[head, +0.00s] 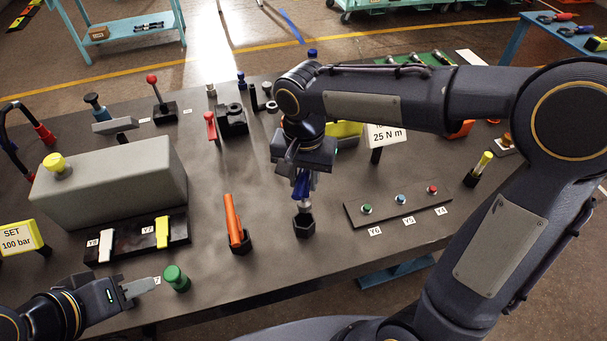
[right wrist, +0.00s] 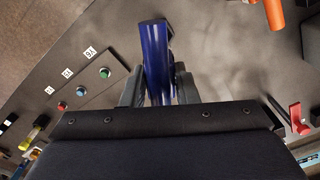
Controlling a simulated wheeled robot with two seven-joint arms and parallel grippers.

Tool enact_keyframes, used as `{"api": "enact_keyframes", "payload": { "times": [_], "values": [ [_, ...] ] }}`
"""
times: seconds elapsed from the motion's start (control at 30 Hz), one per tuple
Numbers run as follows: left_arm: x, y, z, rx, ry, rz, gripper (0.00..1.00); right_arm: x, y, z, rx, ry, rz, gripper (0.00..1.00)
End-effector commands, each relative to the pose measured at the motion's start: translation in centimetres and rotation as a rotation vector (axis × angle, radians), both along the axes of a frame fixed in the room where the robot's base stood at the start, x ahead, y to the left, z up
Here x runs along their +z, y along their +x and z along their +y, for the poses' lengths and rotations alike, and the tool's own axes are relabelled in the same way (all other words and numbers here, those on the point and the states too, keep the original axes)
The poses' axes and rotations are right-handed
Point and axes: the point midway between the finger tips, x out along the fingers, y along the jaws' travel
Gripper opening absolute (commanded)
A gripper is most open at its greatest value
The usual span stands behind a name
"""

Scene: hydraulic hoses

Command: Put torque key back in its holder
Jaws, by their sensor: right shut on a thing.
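The torque key, with a blue handle (head: 301,184), hangs upright below my right gripper (head: 303,168). That gripper is shut on it. In the right wrist view the blue handle (right wrist: 156,62) stands between the two dark fingers (right wrist: 160,88). A black six-sided holder (head: 304,226) stands on the table directly under the key. The key's lower end lines up with the holder; I cannot tell whether it has entered it. My left gripper (head: 140,288) is low at the left, beside a green knob (head: 176,278); its finger gap is unclear.
An orange tool (head: 233,220) stands in a similar black holder to the left. A button panel (head: 398,206) lies to the right. A grey block (head: 110,185) and a rack with white and yellow levers (head: 137,238) stand left. A 25 N m sign (head: 388,136) stands behind.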

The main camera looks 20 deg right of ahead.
Motion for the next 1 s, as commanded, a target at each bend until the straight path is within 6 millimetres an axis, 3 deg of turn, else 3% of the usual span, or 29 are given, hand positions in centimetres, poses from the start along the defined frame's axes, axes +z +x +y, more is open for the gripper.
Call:
{"api": "enact_keyframes", "payload": {
  "times": [0.2, 0.4, 1.0],
  "values": [
    [-2.2, 0.0, 0.0, 0.000, 0.000, 0.000, 0.36, -2.6, 0.0, 0.0, 0.000, 0.000, 0.000, 0.00],
    [-3.2, 0.0, 0.0, 0.000, 0.000, 0.000, 0.36, -3.9, 0.0, 0.0, 0.000, 0.000, -0.001, 0.00],
    [-3.3, 0.0, 0.0, 0.000, 0.000, 0.000, 0.36, -4.1, 0.0, 0.0, 0.000, 0.000, -0.001, 0.00]
  ]
}}
